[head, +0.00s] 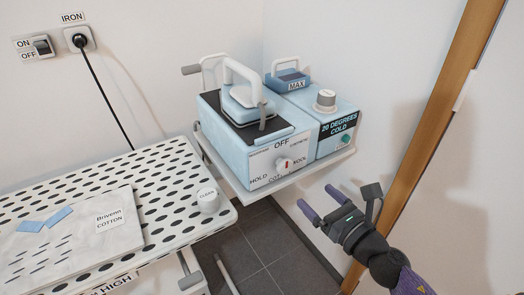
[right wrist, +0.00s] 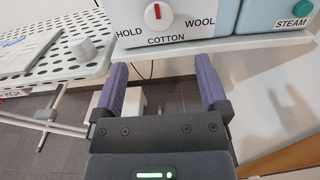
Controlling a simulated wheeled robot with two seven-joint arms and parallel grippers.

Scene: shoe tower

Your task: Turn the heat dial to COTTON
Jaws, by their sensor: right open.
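The heat dial (head: 286,164) is a white round knob with a red mark on the front of the light-blue iron station (head: 262,166). OFF stands above it, HOLD at lower left, WOOL at right and COTTON below. The dial (right wrist: 158,17) also shows at the top of the right wrist view, its red mark pointing up, away from the COTTON label (right wrist: 166,41). My right gripper (head: 320,201) is open and empty, below and right of the dial, apart from it. Its two purple fingers (right wrist: 160,68) point toward the panel. My left gripper is out of view.
A second blue unit (head: 330,115) with a grey top knob and green STEAM button stands right of the station on the white shelf (head: 262,192). The perforated ironing board (head: 170,190) with a cloth lies left. A wooden post (head: 420,140) stands right.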

